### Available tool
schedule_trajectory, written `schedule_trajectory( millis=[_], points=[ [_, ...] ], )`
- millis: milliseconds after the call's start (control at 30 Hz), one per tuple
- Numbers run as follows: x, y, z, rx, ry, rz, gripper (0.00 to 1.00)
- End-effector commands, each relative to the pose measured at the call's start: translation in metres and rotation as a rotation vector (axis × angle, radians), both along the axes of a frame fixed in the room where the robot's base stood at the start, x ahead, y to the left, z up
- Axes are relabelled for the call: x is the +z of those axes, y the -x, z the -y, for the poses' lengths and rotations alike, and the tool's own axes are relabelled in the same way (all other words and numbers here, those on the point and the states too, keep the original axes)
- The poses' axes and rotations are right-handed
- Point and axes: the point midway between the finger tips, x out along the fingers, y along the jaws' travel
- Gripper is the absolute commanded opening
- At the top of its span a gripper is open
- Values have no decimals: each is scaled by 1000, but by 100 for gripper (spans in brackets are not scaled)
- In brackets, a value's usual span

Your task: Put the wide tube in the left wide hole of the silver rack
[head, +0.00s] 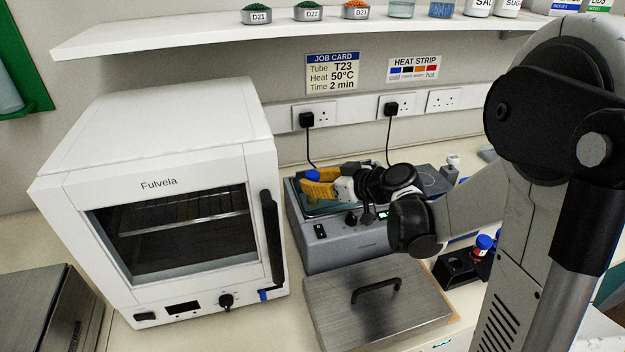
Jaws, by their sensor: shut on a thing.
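My gripper (318,188), with yellow fingers, is over the left part of a grey bench device (340,248). It is shut on a tube whose blue cap (312,175) shows just above the fingers. The tube's body is hidden by the fingers, so I cannot tell how wide it is or whether its lower end is inside the device's opening. I cannot make out the silver rack or its holes; the device's opening is partly covered by my gripper and wrist.
A white oven (160,190) stands close on the left, door closed. A metal lid with a black handle (330,310) lies in front of the device. A black rack (458,271) holds tubes with blue and red caps at right. A shelf (200,32) runs above, and cables hang behind.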

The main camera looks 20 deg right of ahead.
Motion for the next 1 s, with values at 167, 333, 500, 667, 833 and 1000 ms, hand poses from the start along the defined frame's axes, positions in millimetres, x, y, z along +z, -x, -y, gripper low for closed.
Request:
schedule_trajectory(
  millis=[167,333,500,667,833,1000],
  points=[
    [-2,0,0,0,0,0,0],
    [-2,0,0,0,0,0,0],
    [-3,0,0,0,0,0,0],
    [-8,0,0,0,0,0,0],
    [-13,0,0,0,0,0,0],
    [-19,0,0,0,0,0,0]
  ],
)
